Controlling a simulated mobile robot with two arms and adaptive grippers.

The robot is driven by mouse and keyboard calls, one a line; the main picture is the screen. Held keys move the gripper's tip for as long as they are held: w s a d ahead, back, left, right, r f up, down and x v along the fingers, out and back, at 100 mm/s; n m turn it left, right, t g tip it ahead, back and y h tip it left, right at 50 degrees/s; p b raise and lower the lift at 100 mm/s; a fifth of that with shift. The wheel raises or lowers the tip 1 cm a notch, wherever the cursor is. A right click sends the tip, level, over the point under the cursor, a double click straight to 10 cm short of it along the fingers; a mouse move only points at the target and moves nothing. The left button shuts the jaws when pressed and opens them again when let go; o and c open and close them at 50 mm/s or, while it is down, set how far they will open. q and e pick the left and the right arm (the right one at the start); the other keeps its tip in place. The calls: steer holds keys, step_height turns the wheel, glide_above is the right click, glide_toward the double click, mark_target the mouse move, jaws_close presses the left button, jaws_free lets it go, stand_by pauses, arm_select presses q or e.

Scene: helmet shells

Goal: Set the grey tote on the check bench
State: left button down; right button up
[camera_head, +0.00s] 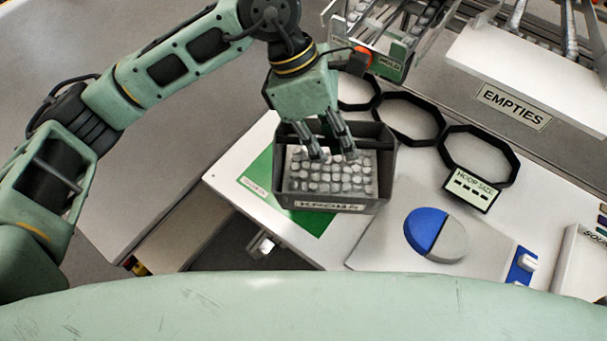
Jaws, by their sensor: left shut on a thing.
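The grey tote (383,190) is a dark, open box with a label reading KNOBS on its near side, full of rounded grey pieces. It is over the green patch (258,182) on the white check bench (235,184). I cannot tell whether its base touches the bench. My left gripper (332,155) points down into the tote from above and is shut on it; the fingertips are partly hidden among the tote's far side and contents. My right gripper is not in view.
Black hoops (487,180) and a hoop size sign (472,190) lie right of the tote. A blue and grey disc (437,235) sits nearer me. A white surface labelled EMPTIES (512,107) is at the back right. A green-fronted holder (390,66) stands behind the tote.

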arm_select(q)
steer(key=d+n, duration=0.1)
steer(key=d, duration=0.1)
steer(key=d+n, duration=0.1)
steer(key=shift+s+r+n+t+h, duration=0.1)
steer(key=shift+r+n+t+h, duration=0.2)
steer(key=shift+r+t, duration=0.1)
steer(key=shift+w+a+f, duration=0.1)
steer(key=shift+w+a, duration=0.1)
steer(key=p, duration=0.4)
glide_above(302, 148)
step_height(302, 148, down, 7)
steer(key=shift+r, duration=0.15)
step_height(302, 148, down, 3)
steer(key=shift+f+p, duration=0.2)
steer(key=shift+p, duration=0.5)
steer(key=shift+f, duration=0.3)
steer(key=c, duration=2.3)
jaws_free()
steer(key=shift+f, duration=0.1)
steer(key=o, duration=0.5)
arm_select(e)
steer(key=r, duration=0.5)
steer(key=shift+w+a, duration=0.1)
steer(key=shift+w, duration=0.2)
